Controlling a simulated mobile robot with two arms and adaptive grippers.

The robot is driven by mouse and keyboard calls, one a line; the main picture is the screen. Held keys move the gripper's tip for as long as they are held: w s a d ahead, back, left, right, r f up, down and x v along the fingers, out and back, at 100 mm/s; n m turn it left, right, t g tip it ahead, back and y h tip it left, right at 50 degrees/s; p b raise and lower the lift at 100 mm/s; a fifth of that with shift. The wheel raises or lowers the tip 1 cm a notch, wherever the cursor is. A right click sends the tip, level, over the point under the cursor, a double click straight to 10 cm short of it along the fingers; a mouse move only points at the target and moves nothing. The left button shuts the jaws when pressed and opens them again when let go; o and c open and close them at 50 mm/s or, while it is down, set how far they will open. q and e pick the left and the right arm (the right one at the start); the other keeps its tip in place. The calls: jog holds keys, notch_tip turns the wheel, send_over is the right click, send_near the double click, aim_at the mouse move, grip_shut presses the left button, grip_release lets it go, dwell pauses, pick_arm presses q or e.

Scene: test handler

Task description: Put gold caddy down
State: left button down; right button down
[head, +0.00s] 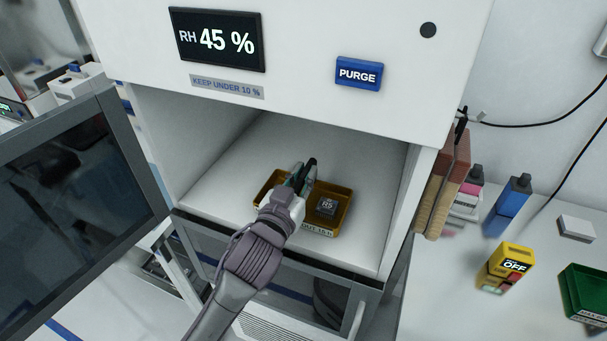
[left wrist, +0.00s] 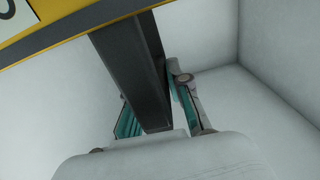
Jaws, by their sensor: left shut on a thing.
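The gold caddy (head: 345,203) is a shallow tray inside the open white cabinet, at or just above its floor; I cannot tell whether it touches. A small dark chip block marked R5 (head: 327,207) sits in its right part. A label on its front is partly hidden by my arm. My left gripper (head: 300,174) reaches in from the front, over the caddy's left part, and is shut on the dark handle (left wrist: 140,75). In the left wrist view, the caddy's yellow edge (left wrist: 72,37) shows at the top. My right gripper is not in view.
The cabinet floor (head: 225,193) is clear around the caddy. The cabinet's dark glass door (head: 70,200) stands open at the left. A display reading RH 45 % (head: 217,40) and a blue PURGE button (head: 359,74) are above. Bottles and a green bin (head: 585,300) are on the right counter.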

pick_arm(q)
jog(key=shift+r, duration=0.1)
jog(key=c, duration=1.6)
grip_release()
jog(key=shift+f, duration=0.25)
jog(key=o, duration=0.5)
jog(key=shift+r, duration=0.1)
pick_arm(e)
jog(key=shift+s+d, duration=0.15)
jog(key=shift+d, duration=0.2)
pick_arm(q)
jog(key=shift+r, duration=0.1)
jog(key=b+v, duration=0.2)
jog(key=v, duration=1)
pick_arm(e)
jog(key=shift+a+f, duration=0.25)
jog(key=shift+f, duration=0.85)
